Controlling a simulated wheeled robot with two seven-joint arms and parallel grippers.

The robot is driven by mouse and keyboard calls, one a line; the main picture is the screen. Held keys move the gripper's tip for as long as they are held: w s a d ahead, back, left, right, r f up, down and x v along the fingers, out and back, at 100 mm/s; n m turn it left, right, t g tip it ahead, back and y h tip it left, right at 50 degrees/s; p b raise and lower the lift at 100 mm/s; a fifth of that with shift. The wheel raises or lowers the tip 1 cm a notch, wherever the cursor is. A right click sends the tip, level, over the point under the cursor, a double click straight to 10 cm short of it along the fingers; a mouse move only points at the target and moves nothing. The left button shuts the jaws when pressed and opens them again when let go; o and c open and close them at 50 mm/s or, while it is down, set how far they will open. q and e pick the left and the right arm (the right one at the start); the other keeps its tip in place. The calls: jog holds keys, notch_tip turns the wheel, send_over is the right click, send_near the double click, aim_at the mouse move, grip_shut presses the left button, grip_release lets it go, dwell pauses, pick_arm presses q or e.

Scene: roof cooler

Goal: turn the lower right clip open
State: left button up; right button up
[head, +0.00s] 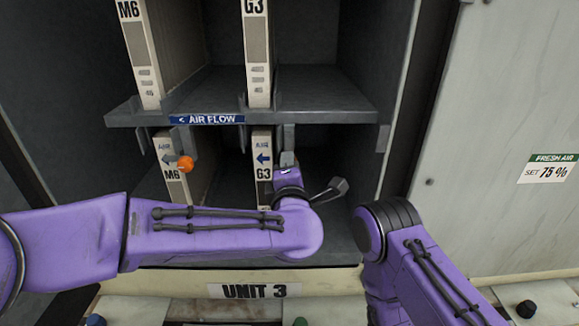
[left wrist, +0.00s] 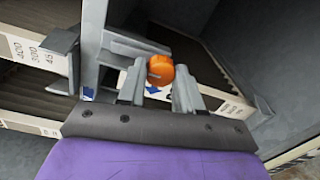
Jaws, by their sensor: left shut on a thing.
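The lower right clip has an orange knob (left wrist: 160,69), seen in the left wrist view between the fingers of my left gripper (left wrist: 159,87). In the head view the left gripper (head: 288,161) is at the right side of the lower G3 filter (head: 262,160), and it hides the knob there. The gripper is shut on the knob. The clip's exact angle is hard to tell. The lower left clip's orange knob (head: 185,163) is in front of the lower M6 filter (head: 170,152), clear of the gripper. My right gripper is out of view.
A grey shelf (head: 320,100) with an AIR FLOW label (head: 207,119) runs just above the clips, carrying upper M6 (head: 140,50) and G3 (head: 257,50) filters. The UNIT 3 sill (head: 320,283) lies below. Free space lies right of the gripper, inside the dark cabinet. My right arm is at the lower right.

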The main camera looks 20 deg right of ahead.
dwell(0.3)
pick_arm(q)
jog(key=o, duration=1)
jog(key=shift+o, duration=0.2)
jog(key=shift+d, duration=0.1)
jog(key=shift+s, duration=0.1)
jog(key=b+v, duration=0.4)
jog(key=v, duration=0.6)
jog(key=shift+s, duration=0.2)
jog(key=shift+r, duration=0.1)
